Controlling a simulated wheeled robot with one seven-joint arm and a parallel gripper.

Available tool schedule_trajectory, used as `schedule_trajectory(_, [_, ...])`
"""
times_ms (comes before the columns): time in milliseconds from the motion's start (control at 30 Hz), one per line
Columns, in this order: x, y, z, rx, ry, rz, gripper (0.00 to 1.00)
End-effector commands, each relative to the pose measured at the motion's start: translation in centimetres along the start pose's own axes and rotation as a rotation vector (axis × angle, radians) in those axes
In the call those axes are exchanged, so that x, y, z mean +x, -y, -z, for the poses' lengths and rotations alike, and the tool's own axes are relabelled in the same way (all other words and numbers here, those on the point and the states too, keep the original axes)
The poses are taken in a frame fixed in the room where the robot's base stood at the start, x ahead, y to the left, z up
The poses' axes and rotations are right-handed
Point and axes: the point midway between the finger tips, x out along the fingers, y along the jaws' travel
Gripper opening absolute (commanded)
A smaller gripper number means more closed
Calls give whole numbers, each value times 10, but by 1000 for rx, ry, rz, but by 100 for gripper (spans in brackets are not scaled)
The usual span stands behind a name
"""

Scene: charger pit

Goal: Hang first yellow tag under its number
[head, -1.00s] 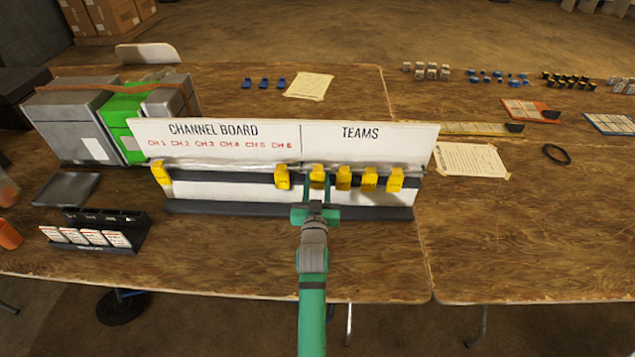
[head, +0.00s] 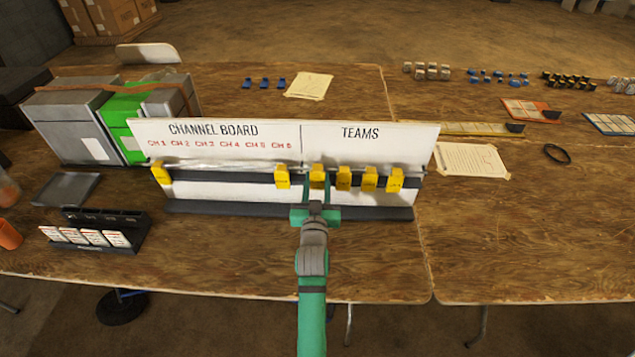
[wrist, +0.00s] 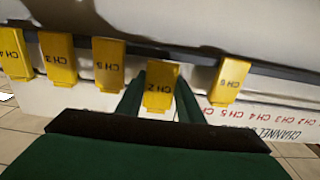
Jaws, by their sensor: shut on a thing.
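My gripper (head: 317,188) is shut on a yellow tag (head: 317,171) hanging on the rail just below the TEAMS half of the board. In the wrist view this tag (wrist: 160,90) reads CH 2, upside down, with a green finger on each side. Several other yellow tags (head: 369,180) hang to its right; the wrist view shows CH 5 (wrist: 108,65) beside it. One tag (head: 282,177) hangs under CH 6 and reads CH 6 in the wrist view (wrist: 229,80). Another tag (head: 161,173) hangs at the far left under CH 1; its label is too small to read.
The channel board (head: 215,144) stands on the wooden table (head: 520,240). The rail is bare between the far-left tag and the CH 6 tag. Grey boxes (head: 70,125) stand close behind its left end. A black card holder (head: 95,231) sits at front left.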

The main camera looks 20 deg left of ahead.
Motion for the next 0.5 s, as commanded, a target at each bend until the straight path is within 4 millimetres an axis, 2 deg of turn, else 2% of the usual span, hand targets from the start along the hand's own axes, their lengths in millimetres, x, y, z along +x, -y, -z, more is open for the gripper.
schedule_trajectory(500, [-36, 0, 0, 0, -1, 0, 14])
